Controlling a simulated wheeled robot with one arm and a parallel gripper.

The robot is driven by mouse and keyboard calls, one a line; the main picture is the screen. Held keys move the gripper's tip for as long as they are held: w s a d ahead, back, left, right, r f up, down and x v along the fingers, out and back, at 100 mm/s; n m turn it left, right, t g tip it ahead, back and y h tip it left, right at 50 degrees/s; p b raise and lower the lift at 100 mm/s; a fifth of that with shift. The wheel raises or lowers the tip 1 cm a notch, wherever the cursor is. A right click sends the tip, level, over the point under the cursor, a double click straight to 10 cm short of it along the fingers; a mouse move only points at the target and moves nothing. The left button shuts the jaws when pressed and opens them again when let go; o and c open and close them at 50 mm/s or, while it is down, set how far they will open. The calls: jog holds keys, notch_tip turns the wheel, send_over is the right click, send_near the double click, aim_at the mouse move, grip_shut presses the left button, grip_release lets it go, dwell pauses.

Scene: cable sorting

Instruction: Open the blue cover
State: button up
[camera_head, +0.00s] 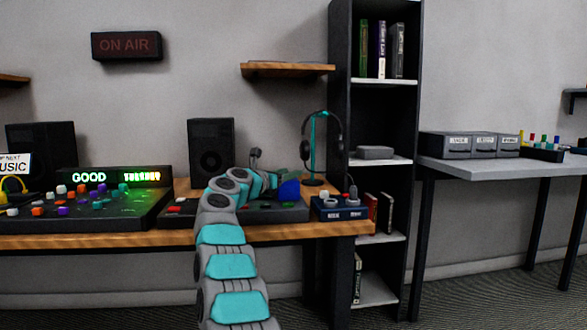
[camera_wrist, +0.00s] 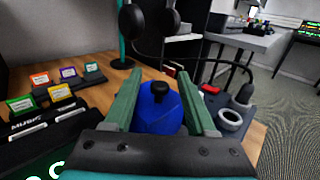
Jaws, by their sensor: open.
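The blue cover (camera_head: 289,190) is a small domed piece on the console at the right part of the wooden desk. In the wrist view the blue cover (camera_wrist: 158,112) has a dark knob on top and stands between my gripper's two green fingers. My gripper (camera_wrist: 160,85) is open, with one finger on each side of the cover; I cannot tell whether either finger touches it. In the head view my gripper (camera_head: 278,178) reaches over the console, and its fingers are mostly hidden behind my arm. What lies under the cover is hidden.
A blue box with knobs (camera_head: 340,207) stands right of the cover. A headphone stand (camera_head: 312,150) rises behind. Colored cards (camera_wrist: 60,92) stand left in the wrist view. A speaker (camera_head: 211,147) and a mixing board (camera_head: 85,208) are further left, and a dark shelf (camera_head: 338,60) stands right.

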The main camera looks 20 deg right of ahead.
jog(key=shift+p+x, duration=0.4)
jog(key=shift+x, duration=0.55)
jog(key=shift+w+d, duration=0.3)
jog(key=shift+d, duration=0.2)
grip_shut()
dwell(0.5)
